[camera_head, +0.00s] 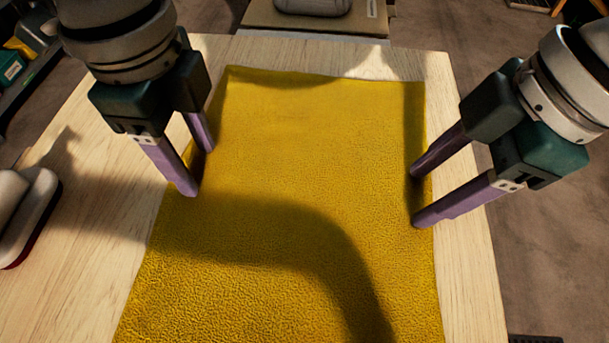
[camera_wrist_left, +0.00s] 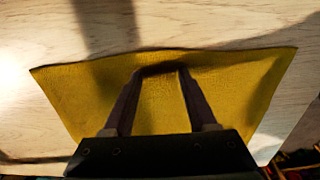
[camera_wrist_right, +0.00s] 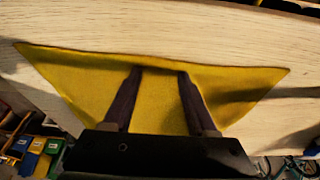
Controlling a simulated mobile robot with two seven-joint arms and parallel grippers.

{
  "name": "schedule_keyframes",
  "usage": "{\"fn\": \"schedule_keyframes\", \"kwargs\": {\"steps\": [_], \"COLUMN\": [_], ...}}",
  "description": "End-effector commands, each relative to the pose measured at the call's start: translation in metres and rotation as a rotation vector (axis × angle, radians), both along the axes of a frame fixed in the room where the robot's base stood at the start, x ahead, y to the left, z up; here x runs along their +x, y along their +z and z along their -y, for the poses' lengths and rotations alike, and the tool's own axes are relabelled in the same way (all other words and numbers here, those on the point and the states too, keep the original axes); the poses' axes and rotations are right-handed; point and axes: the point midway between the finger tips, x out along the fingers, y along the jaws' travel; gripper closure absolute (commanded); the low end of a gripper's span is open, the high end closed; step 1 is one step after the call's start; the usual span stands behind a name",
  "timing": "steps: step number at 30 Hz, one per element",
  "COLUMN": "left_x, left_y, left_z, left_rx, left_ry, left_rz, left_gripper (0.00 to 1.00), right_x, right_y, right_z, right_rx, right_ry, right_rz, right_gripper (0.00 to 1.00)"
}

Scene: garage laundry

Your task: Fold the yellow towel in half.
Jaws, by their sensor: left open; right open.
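The yellow towel (camera_head: 300,150) lies spread out and flat on a light wooden table (camera_head: 80,220). Its near edge runs out of the bottom of the head view. My left gripper (camera_head: 203,170) is open at the towel's left edge, fingers pointing down at the cloth. My right gripper (camera_head: 415,198) is open at the towel's right edge. In the left wrist view the towel (camera_wrist_left: 85,85) shows between and around the open fingers, near its edge. The right wrist view shows the towel (camera_wrist_right: 85,85) likewise. Whether the fingertips touch the cloth is not clear.
A pale rounded object with a dark red base (camera_head: 28,220) stands on the table at the left. A brown box-like surface (camera_head: 320,22) with a grey item is beyond the far edge. Bare table shows on both sides of the towel.

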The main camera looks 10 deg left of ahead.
Motion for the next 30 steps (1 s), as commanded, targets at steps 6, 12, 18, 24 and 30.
{"fn": "schedule_keyframes", "kwargs": {"steps": [6,12,18,24,30], "left_x": [-0.0001,-0.0002,-0.0005,-0.0006,-0.0007], "left_y": [-0.0031,-0.0033,-0.0036,-0.0037,-0.0038], "left_z": [0.0001,-0.0001,-0.0002,-0.0002,-0.0003], "left_rx": [0.000,0.000,0.001,0.001,0.001], "left_ry": [0.000,0.000,0.000,0.000,0.000], "left_rz": [0.000,-0.001,-0.001,-0.002,-0.002], "left_gripper": [0.43,0.47,0.58,0.70,0.81], "right_x": [0.0000,-0.0001,-0.0003,-0.0004,-0.0005], "right_y": [-0.0031,-0.0047,-0.0050,-0.0052,-0.0054], "right_z": [0.0000,0.0000,0.0002,0.0004,0.0005], "right_rx": [0.000,0.000,-0.001,-0.001,-0.002], "right_ry": [0.000,0.000,0.000,-0.001,0.000], "right_rz": [0.000,0.000,-0.001,-0.001,-0.002], "right_gripper": [0.43,0.47,0.58,0.69,0.81]}}
